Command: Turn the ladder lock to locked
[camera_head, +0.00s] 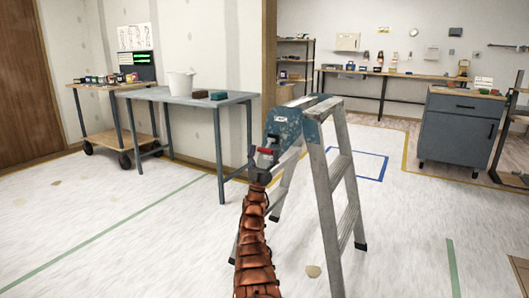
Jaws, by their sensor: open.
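A stepladder (333,168) with grey metal legs and a worn blue top stands open on the floor in the middle of the view. A small red part (265,151) shows beside the ladder's upper left side; it may be the ladder lock, but its lock position is too small to read. My gripper (264,158) is open at the end of my orange-brown arm, right by the red part. I cannot tell whether they touch. My gripper hides part of the ladder's left side.
A blue-grey cabinet (455,140) stands at the right. A workbench (390,76) runs along the back wall. The floor around the ladder is mostly clear.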

